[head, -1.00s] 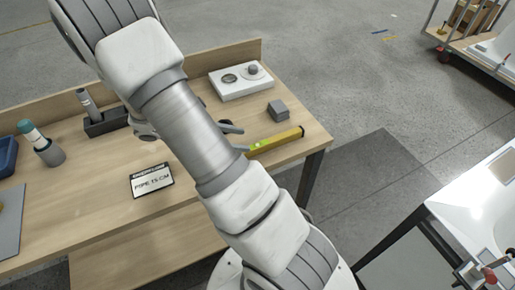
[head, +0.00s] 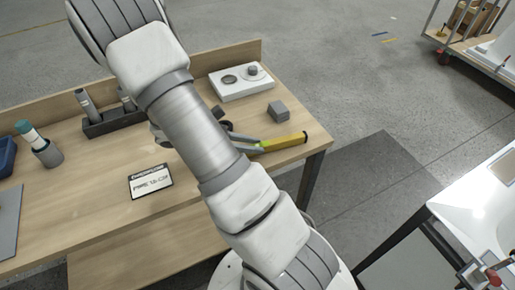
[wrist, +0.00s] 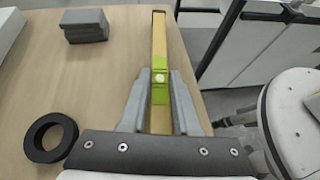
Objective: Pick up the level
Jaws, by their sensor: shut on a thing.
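The level is a long yellow bar with a bright green vial section and a dark end cap. In the head view the level (head: 285,143) lies at the right end of the wooden table, its left part hidden by my arm. In the wrist view the level (wrist: 159,50) runs away from me between the fingers. My gripper (wrist: 160,98) is shut on it close to the green section, one grey finger on each side. In the head view my gripper (head: 250,145) shows only partly past my arm. I cannot tell whether the level touches the table.
A grey block (head: 278,110) stands near the level, and a black ring (wrist: 48,138) lies left of the gripper. A white tray (head: 240,84), a dark holder (head: 105,122) and a label card (head: 151,181) are also on the table (head: 100,210). The table's right edge is close.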

